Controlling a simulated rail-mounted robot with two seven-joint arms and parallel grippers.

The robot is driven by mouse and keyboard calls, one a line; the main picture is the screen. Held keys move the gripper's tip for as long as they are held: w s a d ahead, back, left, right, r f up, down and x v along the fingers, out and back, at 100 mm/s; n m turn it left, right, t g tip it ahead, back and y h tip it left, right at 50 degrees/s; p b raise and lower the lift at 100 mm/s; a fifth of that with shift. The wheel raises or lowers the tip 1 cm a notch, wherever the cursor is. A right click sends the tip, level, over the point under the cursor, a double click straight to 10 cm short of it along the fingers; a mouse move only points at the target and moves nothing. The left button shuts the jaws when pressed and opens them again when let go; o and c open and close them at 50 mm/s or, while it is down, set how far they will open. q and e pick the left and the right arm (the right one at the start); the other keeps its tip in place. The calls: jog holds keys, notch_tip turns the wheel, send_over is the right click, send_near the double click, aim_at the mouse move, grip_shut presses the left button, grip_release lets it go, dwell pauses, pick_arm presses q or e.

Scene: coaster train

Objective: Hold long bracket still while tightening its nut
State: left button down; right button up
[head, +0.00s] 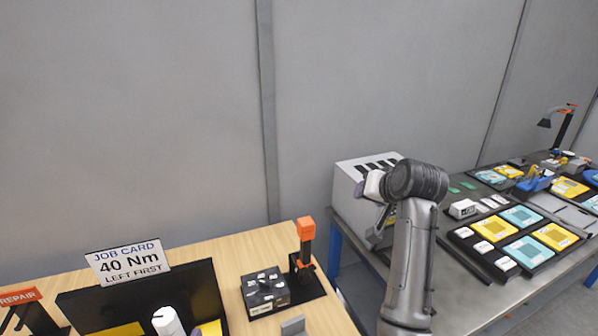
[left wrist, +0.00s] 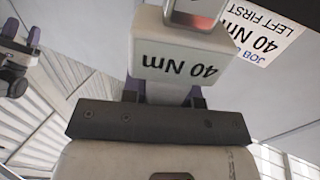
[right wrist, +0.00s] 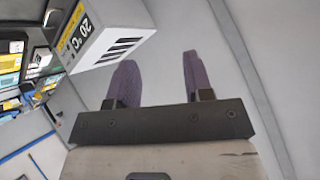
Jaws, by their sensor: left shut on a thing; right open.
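My left gripper (left wrist: 165,93) is shut on a white block-shaped tool (left wrist: 185,62) marked "40 Nm", with a small reddish window at its end. In the head view only a white part and a purple finger show at the bottom edge, in front of the black panel. My right gripper (right wrist: 155,78) is open and empty, its two purple fingers apart. In the head view it is in front of the grey-white box at the back table. I cannot make out the long bracket or its nut in any view.
A job card (head: 128,262) reading "40 Nm, left first" stands above a black panel (head: 205,290) on the wooden bench. A black box (head: 264,292) and an orange-topped stand (head: 306,232) are beside it. A grey-white box (head: 350,172) and trays (head: 540,250) occupy the metal table.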

jog(key=w+a+f+g, duration=0.2)
jog(key=a+f, duration=0.2)
jog(key=m+g, duration=0.5)
jog(key=g, duration=0.4)
send_over(302, 317)
notch_tip(302, 317, down, 25)
jog(key=shift+w+r, duration=0.1)
jog(key=shift+w, duration=0.05)
pick_arm(q)
jog(key=shift+s+a+r, duration=0.1)
jog(key=shift+s+r, duration=0.05)
pick_arm(e)
jog(key=shift+s+f+m, duration=0.2)
jog(key=shift+f+m, duration=0.05)
jog(key=shift+m, duration=0.45)
jog(key=m, duration=0.2)
jog(key=shift+w+d+r+m, duration=0.1)
jog(key=shift+m, duration=0.9)
